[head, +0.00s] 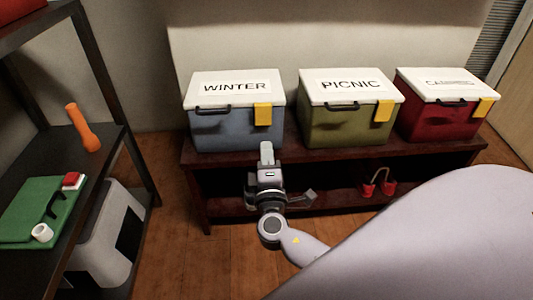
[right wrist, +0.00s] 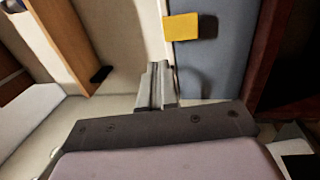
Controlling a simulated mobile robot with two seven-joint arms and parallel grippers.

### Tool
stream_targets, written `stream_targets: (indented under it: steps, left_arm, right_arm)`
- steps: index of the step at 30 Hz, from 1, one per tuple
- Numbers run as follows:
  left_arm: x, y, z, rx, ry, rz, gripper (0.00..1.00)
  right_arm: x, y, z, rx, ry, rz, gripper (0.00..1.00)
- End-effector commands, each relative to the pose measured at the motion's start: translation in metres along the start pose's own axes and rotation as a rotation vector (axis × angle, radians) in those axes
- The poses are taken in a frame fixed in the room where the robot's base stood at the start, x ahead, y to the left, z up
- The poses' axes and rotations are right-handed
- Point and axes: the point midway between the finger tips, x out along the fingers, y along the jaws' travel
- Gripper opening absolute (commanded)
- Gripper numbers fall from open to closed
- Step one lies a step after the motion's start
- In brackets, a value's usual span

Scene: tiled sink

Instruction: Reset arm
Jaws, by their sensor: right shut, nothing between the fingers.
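My right gripper (head: 266,153) is in the head view, in front of the low dark red bench and just below the blue box labelled WINTER (head: 228,115). Its fingers are together with nothing between them. In the right wrist view the closed fingers (right wrist: 157,84) point toward the blue box (right wrist: 212,60) with its yellow latch (right wrist: 181,27). Whether the fingertips touch the box is hard to tell. My right arm fills the lower right of the head view. My left gripper is not in view.
A green box labelled PICNIC (head: 345,120) and a red box (head: 438,118) stand on the bench (head: 300,155). Small red objects (head: 378,186) sit on its lower shelf. A dark shelf at left holds a green case (head: 38,212) and an orange flashlight (head: 83,127). Wooden floor is clear between.

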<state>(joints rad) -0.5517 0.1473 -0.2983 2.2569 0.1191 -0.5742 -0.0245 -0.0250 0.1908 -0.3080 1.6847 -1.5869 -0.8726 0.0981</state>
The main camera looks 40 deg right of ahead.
Motion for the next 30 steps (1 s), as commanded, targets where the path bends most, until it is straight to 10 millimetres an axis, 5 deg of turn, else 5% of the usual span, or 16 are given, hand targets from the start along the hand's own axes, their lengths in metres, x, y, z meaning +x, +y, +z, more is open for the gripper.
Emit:
stream_targets:
  steps: [17,24,30]
  left_arm:
    - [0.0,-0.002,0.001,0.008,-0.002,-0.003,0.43]
    - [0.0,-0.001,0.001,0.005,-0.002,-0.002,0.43]
    - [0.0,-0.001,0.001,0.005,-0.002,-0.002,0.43]
  right_arm:
    - [-0.011,-0.014,0.0,0.071,0.014,-0.088,0.0]
    - [-0.063,-0.057,-0.01,0.371,0.074,-0.417,0.0]
    - [-0.119,-0.072,-0.03,0.663,0.13,-0.694,0.0]
